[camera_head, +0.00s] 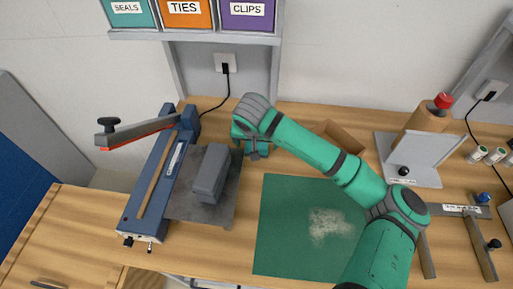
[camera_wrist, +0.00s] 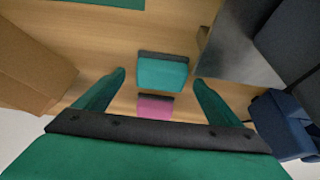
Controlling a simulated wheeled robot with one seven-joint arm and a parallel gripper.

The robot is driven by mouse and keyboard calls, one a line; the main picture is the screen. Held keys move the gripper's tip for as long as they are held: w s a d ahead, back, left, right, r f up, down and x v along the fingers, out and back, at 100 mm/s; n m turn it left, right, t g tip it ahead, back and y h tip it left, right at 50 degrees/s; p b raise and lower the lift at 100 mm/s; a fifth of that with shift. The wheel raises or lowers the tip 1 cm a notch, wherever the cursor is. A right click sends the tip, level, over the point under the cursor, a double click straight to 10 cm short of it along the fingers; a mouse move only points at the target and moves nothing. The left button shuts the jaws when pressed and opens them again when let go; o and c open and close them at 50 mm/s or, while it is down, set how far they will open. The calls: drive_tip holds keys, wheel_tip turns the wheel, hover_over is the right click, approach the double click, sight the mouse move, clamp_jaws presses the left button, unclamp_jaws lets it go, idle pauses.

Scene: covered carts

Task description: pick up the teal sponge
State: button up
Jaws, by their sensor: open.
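The teal sponge (camera_wrist: 163,73) lies on the wooden bench in the wrist view, with a dark grey layer along its far edge. My gripper (camera_wrist: 159,77) is open, its two green fingers spread to the left and right of the sponge with gaps on both sides. Nothing is held between them. A pink sponge (camera_wrist: 155,106) lies just nearer, also between the fingers. In the head view my gripper (camera_head: 254,148) points down at the bench beside the metal plate. I cannot make out either sponge there, as my arm hides that spot.
A blue bag sealer (camera_head: 160,185) and a metal plate (camera_head: 220,207) with a grey block (camera_head: 210,175) stand left of my gripper. A cardboard box (camera_head: 345,137) is to the right. A green mat (camera_head: 285,240) with white powder lies in front.

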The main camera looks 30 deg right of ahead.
drive_tip(key=shift+x, duration=1.05)
drive_tip(key=shift+w, duration=0.15)
drive_tip(key=c, duration=1.2)
drive_tip(key=shift+o, duration=0.2)
wheel_tip(320, 180, up, 10)
drive_tip(key=shift+o, duration=1)
drive_tip(key=shift+c, duration=0.4)
